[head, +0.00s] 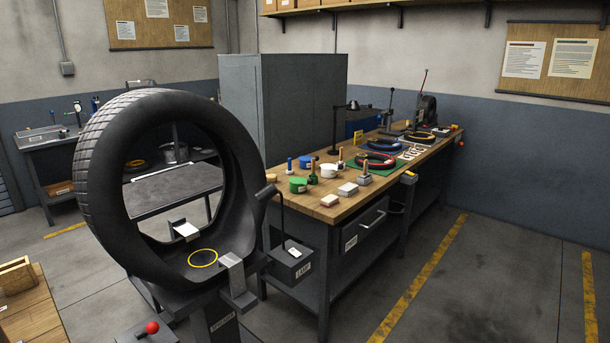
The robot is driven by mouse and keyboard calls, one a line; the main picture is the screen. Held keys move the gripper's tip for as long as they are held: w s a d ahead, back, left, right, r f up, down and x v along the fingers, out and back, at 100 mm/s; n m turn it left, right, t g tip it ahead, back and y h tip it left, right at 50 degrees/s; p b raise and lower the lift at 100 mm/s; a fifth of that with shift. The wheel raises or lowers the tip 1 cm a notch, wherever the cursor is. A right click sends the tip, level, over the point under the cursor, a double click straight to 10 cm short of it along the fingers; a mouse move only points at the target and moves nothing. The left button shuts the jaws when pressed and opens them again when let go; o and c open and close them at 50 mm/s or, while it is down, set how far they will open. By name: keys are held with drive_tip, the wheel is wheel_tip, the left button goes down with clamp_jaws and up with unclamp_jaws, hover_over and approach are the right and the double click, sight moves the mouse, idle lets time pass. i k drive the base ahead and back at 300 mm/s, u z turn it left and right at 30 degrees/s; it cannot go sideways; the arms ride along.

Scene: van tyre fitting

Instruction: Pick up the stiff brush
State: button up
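No item is clear enough at this size for me to be sure it is the stiff brush. On the near end of the wooden workbench (330,215) lie two small blocks. One is pale with a tan side (329,200), and the other is a grey-white block (347,189); either may be a brush, but I cannot tell. A dark-based piece with a wooden handle (313,177) stands further left. My gripper is not in view.
A large tyre (105,150) on a spreader stand (220,322) fills the left foreground, close to the bench's near end. Green tins (298,185), a white tin (328,171) and ring-shaped pieces (375,161) crowd the bench top. Open floor (490,290) lies right of the bench.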

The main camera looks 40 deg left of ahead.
sight(273, 178)
drive_tip(key=u, duration=0.7)
drive_tip(key=i, duration=1.05)
drive_tip(key=u, duration=1)
drive_tip(key=i, duration=0.2)
drive_tip(key=u, duration=0.25)
